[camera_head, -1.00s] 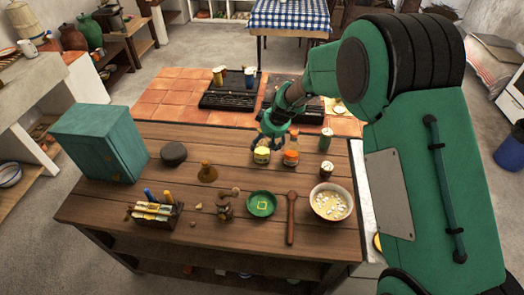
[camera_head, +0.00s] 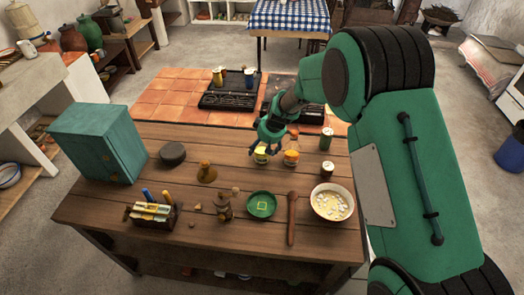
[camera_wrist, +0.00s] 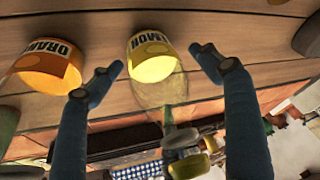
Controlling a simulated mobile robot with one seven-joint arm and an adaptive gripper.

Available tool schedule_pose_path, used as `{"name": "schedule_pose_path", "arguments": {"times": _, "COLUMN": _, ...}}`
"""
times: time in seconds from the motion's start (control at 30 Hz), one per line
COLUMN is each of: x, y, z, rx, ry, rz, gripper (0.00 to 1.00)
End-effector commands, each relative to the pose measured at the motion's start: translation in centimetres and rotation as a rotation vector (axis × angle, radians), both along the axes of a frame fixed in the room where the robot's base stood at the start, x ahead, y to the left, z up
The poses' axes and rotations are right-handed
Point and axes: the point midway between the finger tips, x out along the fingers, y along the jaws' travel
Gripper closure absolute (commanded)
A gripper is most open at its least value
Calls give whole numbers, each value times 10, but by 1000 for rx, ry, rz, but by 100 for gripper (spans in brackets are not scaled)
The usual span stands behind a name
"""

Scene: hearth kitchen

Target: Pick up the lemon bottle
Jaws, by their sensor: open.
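The lemon bottle (camera_head: 261,156) stands on the wooden table, with a yellow label. In the wrist view the lemon bottle (camera_wrist: 151,58) appears upside down, its "LEMON" lettering partly readable and its clear glass neck pointing down. My gripper (camera_head: 265,147) is at the bottle from behind and above in the head view. In the wrist view my gripper (camera_wrist: 158,66) is open, with one finger on each side of the bottle and a visible gap to each. The head view does not clearly show the fingertips.
An orange-labelled bottle (camera_head: 291,158) stands just right of the lemon bottle; in the wrist view the orange bottle (camera_wrist: 48,68) lies just outside the left finger. A black stove (camera_head: 229,92) is behind.

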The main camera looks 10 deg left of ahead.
Motion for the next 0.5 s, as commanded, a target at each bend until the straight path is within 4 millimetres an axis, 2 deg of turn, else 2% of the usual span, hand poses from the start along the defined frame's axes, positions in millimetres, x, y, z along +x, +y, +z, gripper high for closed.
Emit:
{"name": "schedule_pose_path", "arguments": {"times": 0.37, "x": 0, "y": 0, "z": 0, "rx": 0, "ry": 0, "rz": 0, "gripper": 24}}
{"name": "schedule_pose_path", "arguments": {"times": 0.5, "x": 0, "y": 0, "z": 0, "rx": 0, "ry": 0, "rz": 0, "gripper": 52}}
